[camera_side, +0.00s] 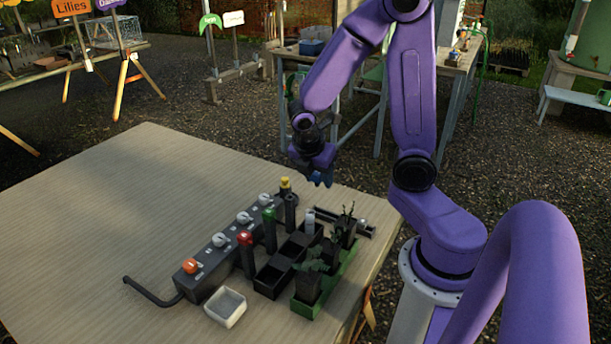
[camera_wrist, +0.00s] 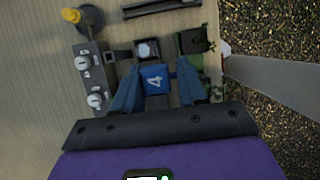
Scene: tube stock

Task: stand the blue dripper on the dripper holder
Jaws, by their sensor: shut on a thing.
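My gripper (camera_side: 319,180) is above the far right part of the table, clear of the things below it. Its two blue fingers, seen in the wrist view (camera_wrist: 156,88), are shut on the blue dripper (camera_wrist: 156,78), whose square blue face with a white 4 shows between them. In the side view the dripper blends with the fingers, so its lower end and tilt cannot be told. A black compartment rack (camera_side: 271,279), likely the dripper holder, stands on the table below my gripper. A pale-topped post (camera_side: 309,222) stands at its far end.
A grey manifold (camera_side: 210,281) with white knobs and an orange knob runs left of the rack. Red-topped (camera_side: 246,255) and green-topped (camera_side: 269,232) posts stand between. A green tray (camera_side: 307,310) with potted plants is to the right. A white tub (camera_side: 226,307) sits in front. The table's left is clear.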

